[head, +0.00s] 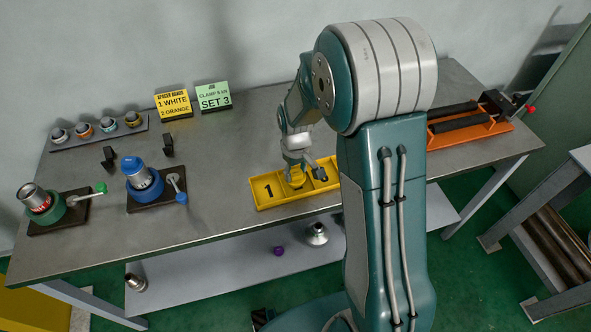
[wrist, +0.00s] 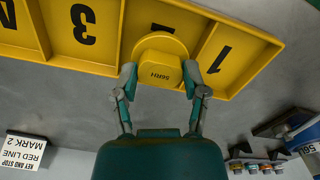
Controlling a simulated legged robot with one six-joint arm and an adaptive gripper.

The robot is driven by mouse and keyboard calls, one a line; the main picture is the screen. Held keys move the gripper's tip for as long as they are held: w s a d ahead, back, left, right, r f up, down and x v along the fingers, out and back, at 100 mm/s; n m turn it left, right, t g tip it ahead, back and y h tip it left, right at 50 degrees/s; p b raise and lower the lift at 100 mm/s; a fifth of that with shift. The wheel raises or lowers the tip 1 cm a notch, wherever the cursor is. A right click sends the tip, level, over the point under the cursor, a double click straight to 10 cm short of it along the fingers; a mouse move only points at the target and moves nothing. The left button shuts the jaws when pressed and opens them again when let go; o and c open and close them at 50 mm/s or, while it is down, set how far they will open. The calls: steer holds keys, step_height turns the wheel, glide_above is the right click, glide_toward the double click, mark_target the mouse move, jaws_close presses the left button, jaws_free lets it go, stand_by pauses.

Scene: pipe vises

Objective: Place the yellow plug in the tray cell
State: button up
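The yellow plug (wrist: 162,72), marked 56RH, has a round disc and a block-shaped grip. In the wrist view, the two fingertips of my gripper (wrist: 160,76) lie against opposite sides of that grip. The yellow tray (head: 259,203) is divided into numbered cells and also shows in the wrist view (wrist: 262,58). The plug is over the cell beside cell 1, whose number is partly covered by the disc. I cannot tell whether the plug rests on the cell floor. In the head view, my gripper (head: 299,170) is low over the tray and partly hides the plug (head: 297,180).
A rack of rings (head: 98,132) and two signs (head: 174,104) are behind. An orange fixture (head: 470,130) is at the right. Bench around the tray's left is clear.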

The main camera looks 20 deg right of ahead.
mark_target(296, 173)
steer(key=shift+o, duration=1.2)
step_height(296, 173, up, 12)
steer(key=f, duration=0.1)
steer(key=s+r+m+t, duration=0.2)
steer(key=s+r, duration=0.4)
steer(key=s, duration=0.4)
steer(key=s+r+m+t, duration=0.2)
steer(key=s+r, duration=0.5)
steer(key=s, duration=0.4)
steer(key=shift+r+t, duration=0.2)
steer(key=shift+t, duration=0.6)
steer(key=shift+w, duration=0.1)
